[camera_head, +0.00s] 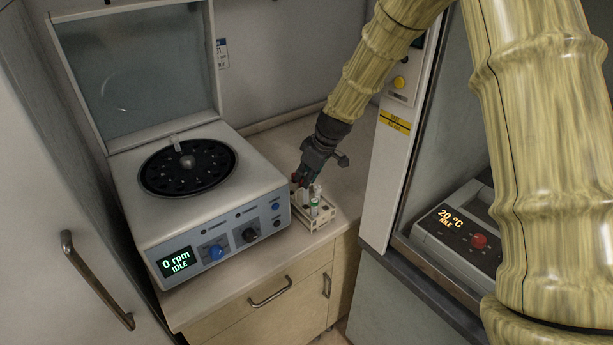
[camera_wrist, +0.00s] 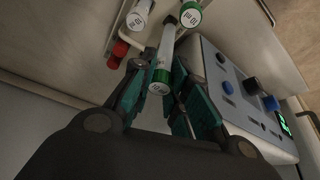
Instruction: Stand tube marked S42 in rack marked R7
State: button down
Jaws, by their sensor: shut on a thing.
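My gripper (camera_head: 303,176) is over a small pale rack (camera_head: 318,224) on the counter, at the centrifuge's right side. In the wrist view my gripper (camera_wrist: 157,70) is shut on a clear tube with a green-rimmed cap (camera_wrist: 160,83). The tube's body runs away from the camera toward the rack; whether its far end is in a hole I cannot tell. Near it are another green-capped tube (camera_wrist: 190,14), a white-capped tube (camera_wrist: 138,16) and a red-capped one (camera_wrist: 118,52). No S42 or R7 mark is readable.
The centrifuge (camera_head: 218,222) stands close left, its lid (camera_head: 140,70) open, with a small pale piece in its rotor (camera_head: 187,168). A tall instrument panel (camera_head: 398,150) stands to the right. The counter behind the rack is clear; its front edge is close.

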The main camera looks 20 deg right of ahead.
aim_at(307, 192)
jog(key=shift+f, duration=0.45)
jog(key=shift+f+b, duration=1.1)
jog(key=shift+f, duration=0.4)
jog(key=shift+f+b, duration=0.7)
jog(key=shift+f, duration=0.6)
jog(key=c, duration=1.3)
grip_release()
jog(key=shift+d+r, duration=0.1)
jog(key=v, duration=1.1)
jog(key=shift+d+r, duration=0.2)
jog(key=shift+r, duration=0.15)
